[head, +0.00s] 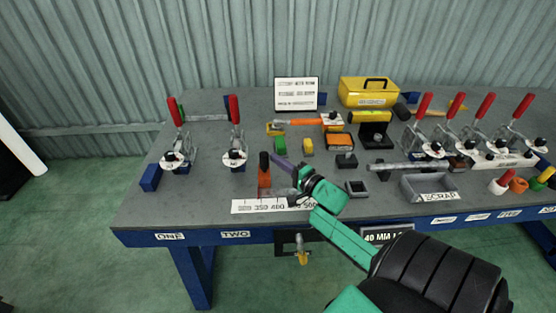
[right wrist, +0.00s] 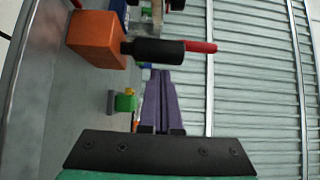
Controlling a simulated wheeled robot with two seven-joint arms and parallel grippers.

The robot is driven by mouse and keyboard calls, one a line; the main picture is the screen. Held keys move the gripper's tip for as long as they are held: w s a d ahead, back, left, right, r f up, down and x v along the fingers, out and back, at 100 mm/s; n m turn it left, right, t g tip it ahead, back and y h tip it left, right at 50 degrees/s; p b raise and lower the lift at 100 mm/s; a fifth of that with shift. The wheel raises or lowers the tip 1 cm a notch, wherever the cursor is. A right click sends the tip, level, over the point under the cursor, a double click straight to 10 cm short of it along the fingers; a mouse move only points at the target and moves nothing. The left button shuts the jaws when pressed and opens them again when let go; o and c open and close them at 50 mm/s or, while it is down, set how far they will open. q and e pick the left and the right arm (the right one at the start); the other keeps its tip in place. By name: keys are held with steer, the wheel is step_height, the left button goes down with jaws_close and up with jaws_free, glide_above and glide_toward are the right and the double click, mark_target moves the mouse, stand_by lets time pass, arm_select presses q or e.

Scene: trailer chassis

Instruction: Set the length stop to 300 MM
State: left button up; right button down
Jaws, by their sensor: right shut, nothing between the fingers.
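The length stop is an orange block (head: 264,181) with an upright dark handle. It stands behind a white scale strip (head: 272,206) near the table's front edge. The strip's readable numbers include 350 and 400; part of it is hidden by my right arm, and I cannot read the exact setting. My right gripper (head: 275,160) has its purple fingers shut and empty, just right of the stop's handle. In the right wrist view, the stop (right wrist: 95,38) lies to the upper left of the shut fingers (right wrist: 160,75), apparently apart from them. My left gripper is not in view.
Two red-handled clamps (head: 235,115) stand at left; several more stand at right. A grey scrap tray (head: 408,190), a yellow toolbox (head: 368,92) and a white sign (head: 296,94) are also on the table.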

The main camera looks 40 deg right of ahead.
mark_target(265, 163)
steer(key=w+a, duration=0.2)
steer(key=a, duration=0.1)
steer(key=shift+w+a+p, duration=0.25)
steer(key=shift+w+p, duration=0.15)
steer(key=shift+w+a, duration=0.2)
steer(key=shift+a, duration=0.05)
